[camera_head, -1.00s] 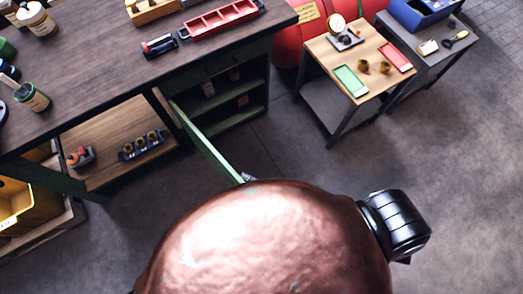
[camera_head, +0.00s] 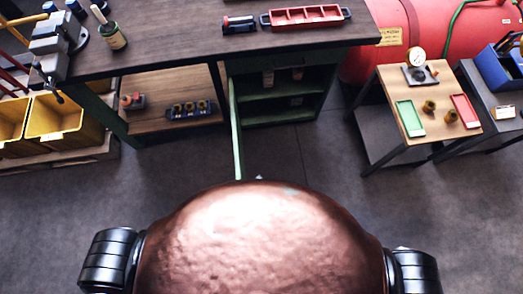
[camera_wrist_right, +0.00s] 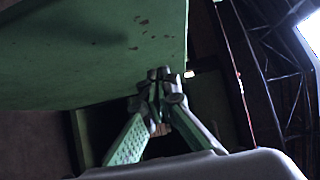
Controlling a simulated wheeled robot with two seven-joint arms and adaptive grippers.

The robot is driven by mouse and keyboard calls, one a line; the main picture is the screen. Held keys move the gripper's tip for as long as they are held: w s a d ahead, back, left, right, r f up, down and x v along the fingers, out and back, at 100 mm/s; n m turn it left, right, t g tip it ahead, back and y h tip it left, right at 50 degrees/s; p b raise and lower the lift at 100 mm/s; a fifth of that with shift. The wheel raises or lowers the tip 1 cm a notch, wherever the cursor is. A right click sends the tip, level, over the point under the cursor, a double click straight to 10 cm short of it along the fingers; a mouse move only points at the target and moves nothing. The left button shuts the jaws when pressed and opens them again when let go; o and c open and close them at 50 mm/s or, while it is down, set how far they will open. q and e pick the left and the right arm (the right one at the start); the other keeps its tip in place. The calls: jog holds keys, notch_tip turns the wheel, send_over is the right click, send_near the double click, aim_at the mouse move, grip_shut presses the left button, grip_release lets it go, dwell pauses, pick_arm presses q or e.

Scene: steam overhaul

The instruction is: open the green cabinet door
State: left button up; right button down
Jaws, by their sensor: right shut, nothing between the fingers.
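The green cabinet door (camera_head: 237,135) stands swung out from the cabinet (camera_head: 285,60) under the workbench and shows nearly edge-on in the head view. The cabinet front is uncovered and its shelves show. In the right wrist view the door panel (camera_wrist_right: 95,45), green with worn spots, fills the upper left. My right gripper (camera_wrist_right: 160,82) is shut and empty, with its fingertips close to the panel's edge; I cannot tell if they touch. In the head view only a small tip of it (camera_head: 259,177) shows above my copper body, beside the door's near end. My left gripper is not in view.
The workbench (camera_head: 180,45) spans the back, with a red tray (camera_head: 305,17) on it. Yellow bins (camera_head: 65,118) stand at the left. A small wooden table (camera_head: 390,85) and a red tank (camera_head: 445,40) are at the right. The floor between is clear.

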jog(key=p+v, duration=0.1)
jog(key=v, duration=1)
jog(key=d+f+n+g+h+p, duration=0.1)
jog(key=d+f+n+g+h, duration=0.3)
jog(key=d+f, duration=0.7)
jog(key=d+f+n+h+p, duration=0.15)
jog(key=d+f+h, duration=0.45)
jog(key=f, duration=0.8)
jog(key=s+d+f+n+g+h, duration=0.2)
jog(key=s+d+f+n+g, duration=0.1)
jog(key=s+d+f, duration=0.6)
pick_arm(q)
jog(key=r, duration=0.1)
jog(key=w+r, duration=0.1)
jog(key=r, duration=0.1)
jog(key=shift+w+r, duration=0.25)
pick_arm(e)
jog(key=s+d+f+n+g, duration=0.1)
jog(key=s+g, duration=0.1)
jog(key=s, duration=0.6)
jog(key=s+d+f+g+h, duration=0.1)
jog(key=s+f+g, duration=0.1)
jog(key=s, duration=0.7)
jog(key=shift+f+n+g, duration=0.3)
jog(key=shift+n+g, duration=0.05)
jog(key=shift+g, duration=0.05)
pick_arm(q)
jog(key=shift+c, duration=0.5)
